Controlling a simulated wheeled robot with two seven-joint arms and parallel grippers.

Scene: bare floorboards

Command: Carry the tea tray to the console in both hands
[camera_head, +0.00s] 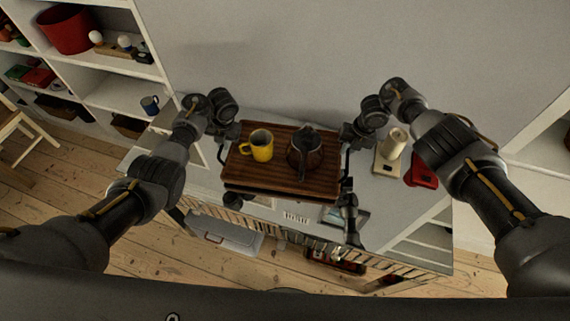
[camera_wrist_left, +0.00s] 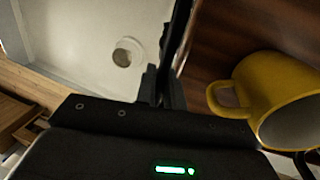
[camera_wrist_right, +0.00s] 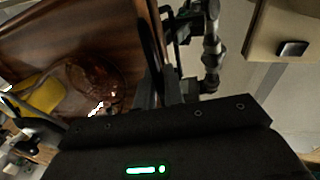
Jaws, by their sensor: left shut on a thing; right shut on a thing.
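The tea tray (camera_head: 285,181) is dark striped wood with a black handle at each end. It is level over the pale console (camera_head: 388,220); I cannot tell whether it touches the top. A yellow mug (camera_head: 262,147) stands upright on its left half, and a dark, brown-tinted pot (camera_head: 304,155) stands right of it. My left gripper (camera_head: 228,143) is shut on the left handle, which shows as a black bar in the left wrist view (camera_wrist_left: 178,45). My right gripper (camera_head: 348,147) is shut on the right handle, also in the right wrist view (camera_wrist_right: 150,45).
A cream cylinder (camera_head: 396,140) on a pale board and a red object (camera_head: 423,173) are right of the tray. White shelves (camera_head: 115,95) stand at the left, with a blue mug (camera_head: 150,104). A wooden chair (camera_head: 20,125) is at the far left. The wall is behind.

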